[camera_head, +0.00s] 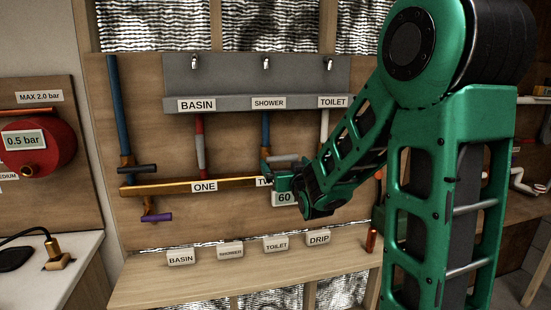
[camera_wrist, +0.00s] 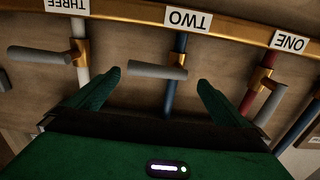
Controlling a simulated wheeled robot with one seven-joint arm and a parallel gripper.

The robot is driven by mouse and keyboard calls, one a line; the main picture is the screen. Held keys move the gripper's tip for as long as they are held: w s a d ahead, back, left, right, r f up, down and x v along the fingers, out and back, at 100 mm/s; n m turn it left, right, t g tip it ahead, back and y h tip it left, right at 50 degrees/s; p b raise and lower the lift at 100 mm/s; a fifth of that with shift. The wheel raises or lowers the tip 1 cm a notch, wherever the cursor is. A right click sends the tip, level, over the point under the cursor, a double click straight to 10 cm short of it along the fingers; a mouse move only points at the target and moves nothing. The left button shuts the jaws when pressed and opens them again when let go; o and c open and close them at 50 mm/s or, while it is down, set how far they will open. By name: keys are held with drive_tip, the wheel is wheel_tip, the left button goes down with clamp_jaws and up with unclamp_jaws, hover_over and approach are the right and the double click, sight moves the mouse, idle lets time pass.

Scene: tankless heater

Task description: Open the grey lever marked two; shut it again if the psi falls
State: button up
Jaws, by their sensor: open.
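The grey lever marked two (camera_wrist: 157,71) shows in the wrist view, which is upside down. It lies crosswise on a brass valve of the blue pipe (camera_wrist: 174,100), beside the TWO label (camera_wrist: 188,19). My gripper (camera_wrist: 158,80) is open and empty, its green fingers to either side of this lever in the picture; no contact can be made out. In the head view my gripper (camera_head: 286,182) is at the brass manifold (camera_head: 150,189) and partly covers the TWO label (camera_head: 262,183). A tag reading 60 (camera_head: 284,198) shows beside it; its unit is not legible.
The grey levers of ONE (camera_wrist: 268,103) and THREE (camera_wrist: 40,56) flank lever two. A red tank (camera_head: 50,150) at left carries a 0.5 bar tag (camera_head: 22,140). Tags for BASIN (camera_head: 180,257), SHOWER, TOILET and DRIP stand on the wooden ledge (camera_head: 215,285) below.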

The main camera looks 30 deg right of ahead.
drive_tip(key=x, duration=1)
drive_tip(key=shift+f, duration=0.1)
